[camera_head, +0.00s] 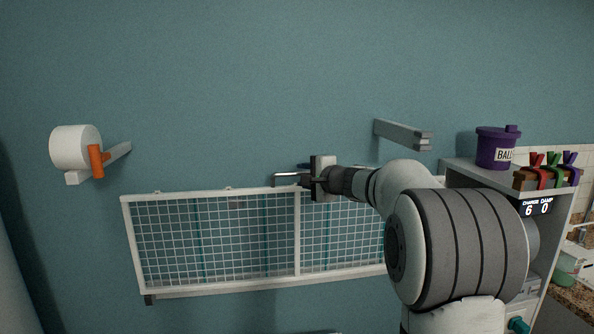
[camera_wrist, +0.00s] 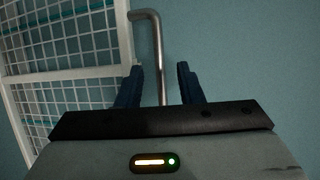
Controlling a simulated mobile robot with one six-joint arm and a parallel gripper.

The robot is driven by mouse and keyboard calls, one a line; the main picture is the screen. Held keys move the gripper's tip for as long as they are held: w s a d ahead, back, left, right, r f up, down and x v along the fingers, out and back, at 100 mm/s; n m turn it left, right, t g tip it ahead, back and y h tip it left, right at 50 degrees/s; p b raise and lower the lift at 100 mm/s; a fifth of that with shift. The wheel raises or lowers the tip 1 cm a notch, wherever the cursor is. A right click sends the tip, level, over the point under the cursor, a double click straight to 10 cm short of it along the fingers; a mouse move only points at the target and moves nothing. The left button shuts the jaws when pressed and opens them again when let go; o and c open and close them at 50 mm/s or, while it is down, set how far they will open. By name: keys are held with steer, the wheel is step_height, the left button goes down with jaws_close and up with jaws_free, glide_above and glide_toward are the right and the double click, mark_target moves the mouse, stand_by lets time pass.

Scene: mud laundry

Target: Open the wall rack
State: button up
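The wall rack (camera_head: 213,238), a white frame with wire mesh, is on the teal wall and appears folded close to it. It also shows at the left of the wrist view (camera_wrist: 70,75). A grey metal bar handle (camera_head: 284,174) stands at the rack's top edge, near the middle; it shows as a bent bar in the wrist view (camera_wrist: 152,40). My gripper (camera_head: 308,181) is at this handle. In the wrist view its dark blue fingers (camera_wrist: 159,84) are apart, one on each side of the bar, with gaps visible. My arm hides the rack's right end.
A white roll unit with an orange part (camera_head: 97,160) juts from the wall at left. A grey bracket (camera_head: 402,134) juts out above my arm. At right, a shelf unit (camera_head: 470,174) holds a purple bin (camera_head: 495,150) and a box of coloured clips (camera_head: 545,178).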

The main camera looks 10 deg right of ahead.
mark_target(296, 174)
steer(key=x, duration=0.2)
steer(key=p+x, duration=0.1)
steer(key=x, duration=0.1)
steer(key=p+x, duration=0.1)
steer(key=x, duration=0.1)
steer(key=shift+w+d+f, duration=0.1)
steer(key=shift+w+d, duration=0.05)
steer(key=shift+d, duration=0.2)
steer(key=shift+c, duration=0.5)
jaws_close()
